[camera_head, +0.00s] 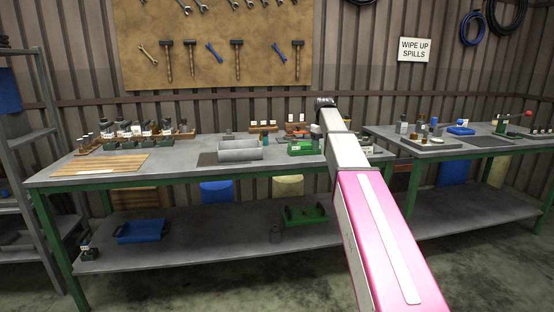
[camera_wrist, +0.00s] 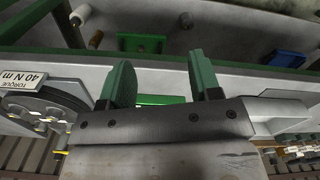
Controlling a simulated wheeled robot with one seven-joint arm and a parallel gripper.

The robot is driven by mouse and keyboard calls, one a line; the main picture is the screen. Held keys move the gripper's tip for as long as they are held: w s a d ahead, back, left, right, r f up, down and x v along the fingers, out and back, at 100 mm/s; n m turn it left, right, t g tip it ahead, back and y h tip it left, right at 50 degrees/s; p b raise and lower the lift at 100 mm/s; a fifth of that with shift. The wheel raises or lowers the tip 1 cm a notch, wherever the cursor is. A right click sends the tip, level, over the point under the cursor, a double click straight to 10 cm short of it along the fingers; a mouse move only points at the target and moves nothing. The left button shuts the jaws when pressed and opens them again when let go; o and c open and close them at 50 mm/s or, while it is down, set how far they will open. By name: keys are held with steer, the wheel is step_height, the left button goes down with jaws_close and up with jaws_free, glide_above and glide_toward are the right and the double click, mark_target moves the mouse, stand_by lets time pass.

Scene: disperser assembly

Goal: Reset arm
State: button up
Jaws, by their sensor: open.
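My arm reaches over the front bench in the head view, with its elbow raised. My gripper (camera_wrist: 162,75) shows in the wrist view with its two green fingers apart and nothing held between them. In the head view the gripper is mostly hidden by the arm. A green fixture (camera_head: 303,148) stands on the bench beside the arm. In the wrist view a green strip (camera_wrist: 160,100) shows between and behind the fingers; I cannot tell whether it is that fixture.
The bench (camera_head: 180,170) carries a grey cradle (camera_head: 240,150), a wooden board (camera_head: 115,164) and several small parts. A label reading 40 N m (camera_wrist: 27,83) is close to the gripper. The lower shelf holds a blue tray (camera_head: 141,231) and a green tray (camera_head: 305,215).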

steer(key=s+f+m, duration=0.1)
steer(key=s+f, duration=0.7)
steer(key=f, duration=0.4)
steer(key=s+f+m, duration=0.2)
steer(key=s+f, duration=0.6)
steer(key=f, duration=0.5)
steer(key=s+f+m, duration=0.2)
steer(key=s+f, duration=1.1)
steer(key=s, duration=0.5)
steer(key=shift+a+f+m, duration=0.2)
steer(key=shift+f+m, duration=0.05)
steer(key=shift+m, duration=0.05)
steer(key=shift+s, duration=0.1)
